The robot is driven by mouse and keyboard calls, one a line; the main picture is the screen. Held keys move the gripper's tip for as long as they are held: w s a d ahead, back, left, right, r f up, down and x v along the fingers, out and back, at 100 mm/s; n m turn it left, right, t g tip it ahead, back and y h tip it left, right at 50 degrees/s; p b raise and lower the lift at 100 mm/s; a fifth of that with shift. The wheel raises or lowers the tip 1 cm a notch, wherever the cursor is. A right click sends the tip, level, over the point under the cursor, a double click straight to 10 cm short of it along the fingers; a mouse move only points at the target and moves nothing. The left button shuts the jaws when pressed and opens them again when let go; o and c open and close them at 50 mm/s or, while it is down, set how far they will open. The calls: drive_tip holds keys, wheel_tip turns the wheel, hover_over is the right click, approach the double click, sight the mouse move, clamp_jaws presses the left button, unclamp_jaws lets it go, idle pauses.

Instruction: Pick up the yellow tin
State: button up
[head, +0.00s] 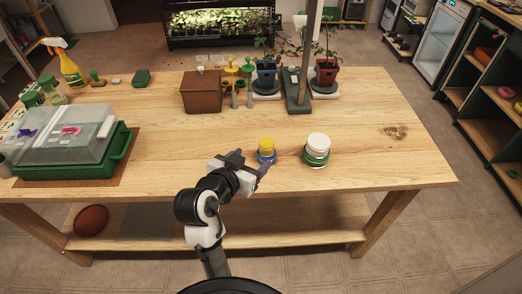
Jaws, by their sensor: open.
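The yellow tin (266,144) stands near the front edge of the wooden table, a little right of the table's middle. It is small, and a blue band or base (267,157) shows under its yellow top. My gripper (253,160) is open, with one finger on the far left of the tin and the other on its near side. The tin shows between the fingers; I cannot tell whether they touch it. My arm comes up from the front and hides the table edge below.
A white and green tin (316,149) stands close on the right. A brown box (201,92), small tools and potted plants (326,72) stand at the back. A green tray with a clear lid (65,140) is on the left. The table's right side is mostly clear.

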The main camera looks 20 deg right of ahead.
sight(265, 144)
drive_tip(key=b+x, duration=0.4)
drive_tip(key=x, duration=0.4)
drive_tip(key=shift+p+x, duration=0.6)
drive_tip(key=shift+x, duration=2.25)
drive_tip(key=shift+w+a, duration=0.2)
drive_tip(key=c, duration=1.1)
drive_tip(key=shift+r, duration=0.1)
